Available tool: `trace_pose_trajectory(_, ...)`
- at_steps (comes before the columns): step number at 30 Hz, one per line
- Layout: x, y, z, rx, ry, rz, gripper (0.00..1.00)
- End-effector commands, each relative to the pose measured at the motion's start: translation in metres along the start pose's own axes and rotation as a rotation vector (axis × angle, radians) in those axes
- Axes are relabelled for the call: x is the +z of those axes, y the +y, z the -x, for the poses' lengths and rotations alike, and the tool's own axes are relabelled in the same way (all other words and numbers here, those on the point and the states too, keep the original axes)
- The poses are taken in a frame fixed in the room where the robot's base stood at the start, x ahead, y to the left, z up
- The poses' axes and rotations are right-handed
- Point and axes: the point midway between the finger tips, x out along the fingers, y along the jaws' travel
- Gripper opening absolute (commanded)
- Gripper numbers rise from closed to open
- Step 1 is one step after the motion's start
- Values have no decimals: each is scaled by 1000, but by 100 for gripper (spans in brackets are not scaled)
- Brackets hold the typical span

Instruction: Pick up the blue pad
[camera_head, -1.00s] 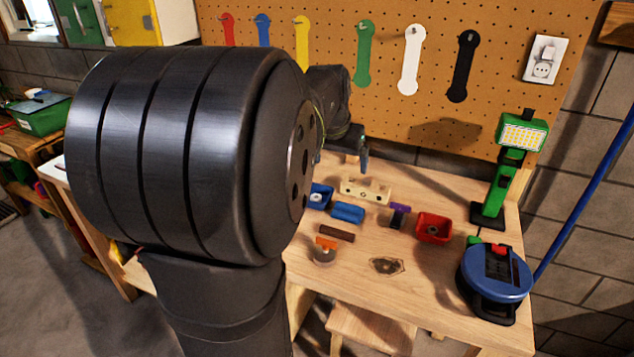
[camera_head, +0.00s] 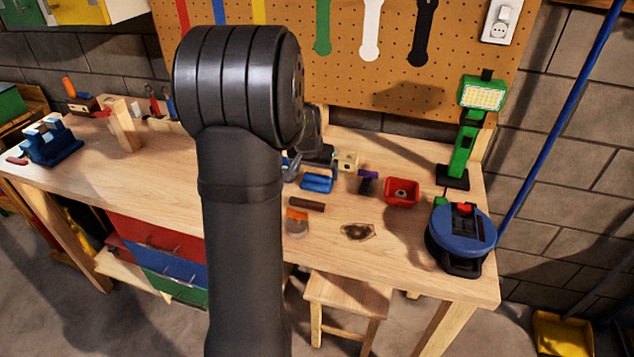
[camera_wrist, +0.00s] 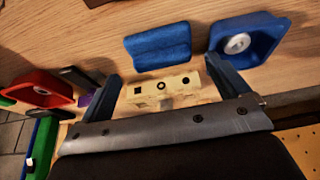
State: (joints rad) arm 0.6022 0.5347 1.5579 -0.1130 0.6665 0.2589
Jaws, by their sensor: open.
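The blue pad (camera_head: 317,183) is a small ridged block lying flat on the wooden bench. In the wrist view the blue pad (camera_wrist: 158,47) lies just beyond my fingertips, roughly centred between them, and nothing covers it. My gripper (camera_wrist: 166,72) is open and empty, its two dark blue fingers spread wide. In the head view my gripper (camera_head: 292,165) is low over the bench just behind the pad, partly hidden by my arm.
A pale block with holes (camera_wrist: 163,89) sits between my fingers in the wrist view. A blue tray with a round metal part (camera_wrist: 250,40) is close by the right finger. A red tray (camera_head: 402,192), purple piece (camera_head: 368,178) and brown bar (camera_head: 307,205) are near the pad.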

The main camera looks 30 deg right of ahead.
Motion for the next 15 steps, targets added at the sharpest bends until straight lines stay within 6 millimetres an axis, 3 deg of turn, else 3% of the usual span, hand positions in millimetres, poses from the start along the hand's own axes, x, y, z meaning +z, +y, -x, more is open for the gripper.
trace_pose_trajectory(15,-7,-1,-51,0,1,1,93)
